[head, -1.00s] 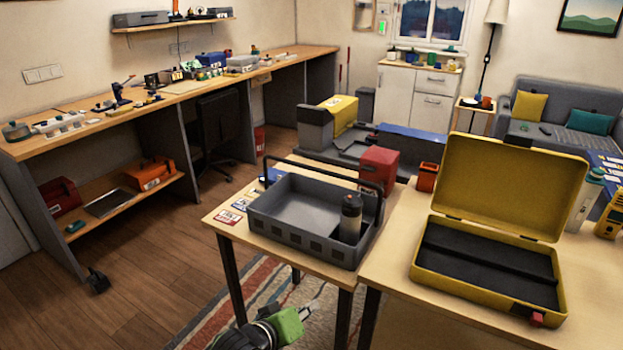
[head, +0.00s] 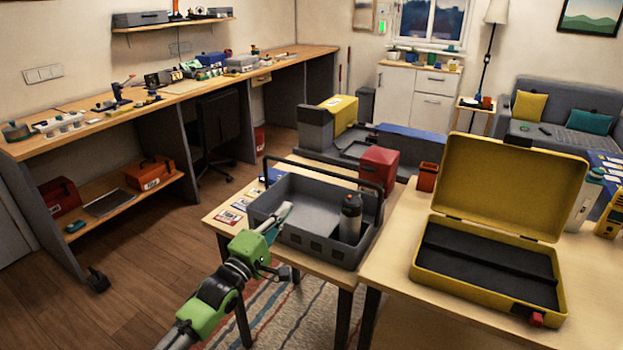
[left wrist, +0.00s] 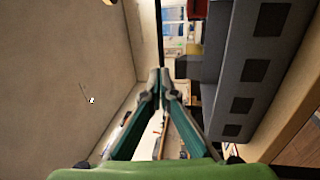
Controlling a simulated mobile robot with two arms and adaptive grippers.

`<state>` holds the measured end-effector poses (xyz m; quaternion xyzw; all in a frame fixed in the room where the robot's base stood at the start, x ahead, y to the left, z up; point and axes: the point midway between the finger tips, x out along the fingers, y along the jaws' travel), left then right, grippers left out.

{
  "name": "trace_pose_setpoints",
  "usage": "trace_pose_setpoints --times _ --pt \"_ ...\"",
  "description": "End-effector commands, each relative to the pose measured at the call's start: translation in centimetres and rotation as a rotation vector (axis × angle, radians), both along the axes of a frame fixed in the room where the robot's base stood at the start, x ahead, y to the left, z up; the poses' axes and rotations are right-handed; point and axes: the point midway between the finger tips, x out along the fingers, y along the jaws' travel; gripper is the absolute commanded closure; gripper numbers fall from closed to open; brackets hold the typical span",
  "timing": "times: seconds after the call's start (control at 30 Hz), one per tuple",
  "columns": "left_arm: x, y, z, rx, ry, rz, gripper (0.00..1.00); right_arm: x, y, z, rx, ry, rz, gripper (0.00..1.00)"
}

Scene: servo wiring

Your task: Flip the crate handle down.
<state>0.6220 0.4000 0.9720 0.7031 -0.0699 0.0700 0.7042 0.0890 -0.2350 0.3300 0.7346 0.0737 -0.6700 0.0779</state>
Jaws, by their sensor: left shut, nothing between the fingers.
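The grey open crate (head: 325,247) stands on the small wooden table, with a dark bottle (head: 350,218) inside at its right end. Its dark handle (head: 318,170) is up, its bar running above the crate's far side. My left gripper (head: 285,211) is shut and empty, its tips overlapping the crate's left front wall in the head view; I cannot tell the gap. In the left wrist view the shut fingertips (left wrist: 160,77) point ahead and the crate's slotted wall (left wrist: 253,70) lies to their right. A thin dark bar beyond the tips may be the handle. My right gripper is not in view.
An open yellow case (head: 490,262) sits on the right-hand table. A red box (head: 378,170) and an orange container (head: 427,177) stand behind the crate. Cards (head: 230,216) lie on the table left of the crate. Floor is free to the left.

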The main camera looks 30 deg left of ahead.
Motion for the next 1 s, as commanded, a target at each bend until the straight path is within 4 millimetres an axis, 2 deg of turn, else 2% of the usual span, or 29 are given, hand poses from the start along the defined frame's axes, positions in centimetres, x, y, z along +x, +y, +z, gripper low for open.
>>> trace_pose_setpoints --times 0.17,0.7,0.83,1.0 --pt "1.0 0.0 0.3 0.0 -0.001 0.0 1.0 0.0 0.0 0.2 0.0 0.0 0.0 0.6" --pt "10.4 0.0 2.2 0.002 0.0 0.001 1.0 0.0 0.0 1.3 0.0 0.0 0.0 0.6" --pt "12.1 -0.1 2.6 0.001 0.0 0.0 1.0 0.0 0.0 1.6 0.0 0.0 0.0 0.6" --pt "13.4 -0.1 2.7 0.0 0.001 0.0 1.0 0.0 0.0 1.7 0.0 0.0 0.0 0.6"
